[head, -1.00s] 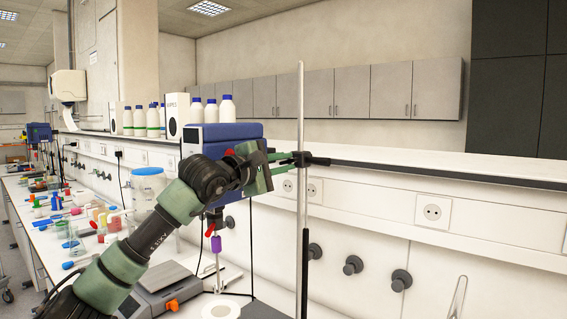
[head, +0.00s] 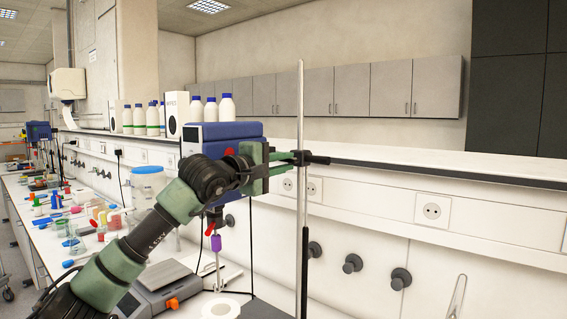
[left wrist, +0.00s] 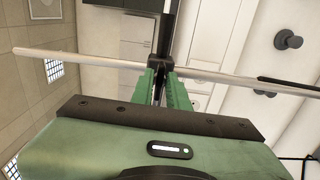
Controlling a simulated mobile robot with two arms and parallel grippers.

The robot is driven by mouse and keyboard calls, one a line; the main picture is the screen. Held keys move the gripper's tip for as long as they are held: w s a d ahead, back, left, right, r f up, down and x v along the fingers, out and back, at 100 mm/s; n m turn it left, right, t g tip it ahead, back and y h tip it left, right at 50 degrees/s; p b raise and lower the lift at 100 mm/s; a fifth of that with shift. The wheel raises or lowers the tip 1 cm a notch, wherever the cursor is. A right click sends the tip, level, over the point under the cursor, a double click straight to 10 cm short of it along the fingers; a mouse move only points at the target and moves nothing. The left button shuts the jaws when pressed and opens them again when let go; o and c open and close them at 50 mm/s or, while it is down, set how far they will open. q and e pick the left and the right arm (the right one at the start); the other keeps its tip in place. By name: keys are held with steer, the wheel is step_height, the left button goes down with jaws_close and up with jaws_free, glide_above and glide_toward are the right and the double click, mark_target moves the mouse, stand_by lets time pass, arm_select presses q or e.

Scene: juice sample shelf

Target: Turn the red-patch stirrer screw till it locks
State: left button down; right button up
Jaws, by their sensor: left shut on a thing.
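The blue stirrer (head: 235,131) stands behind my left arm, and a small red patch (head: 229,152) shows on its lower front. My left gripper (head: 293,157) is at the dark clamp (head: 305,158) on the upright metal rod (head: 300,100). In the left wrist view the green fingers (left wrist: 160,90) are closed on a small dark part at the rod, seemingly the screw. The screw itself is mostly hidden between the fingers. The clamp's dark bar points right past the rod. The stirrer's shaft with a purple piece (head: 216,243) hangs below. My right gripper is not in view.
A balance-like grey device (head: 172,287) with an orange knob and a white ring (head: 221,308) stand below my arm. White bottles (head: 211,110) line the shelf behind. Colourful samples and glassware crowd the bench at left. Wall knobs (head: 401,279) sit at right.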

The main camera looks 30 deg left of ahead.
arm_select(q)
steer(key=c, duration=1.4)
jaws_free()
steer(key=shift+c, duration=0.2)
steer(key=s+b, duration=0.3)
steer(key=s, duration=0.4)
steer(key=shift+s+a+b, duration=0.35)
steer(key=shift+r, duration=0.1)
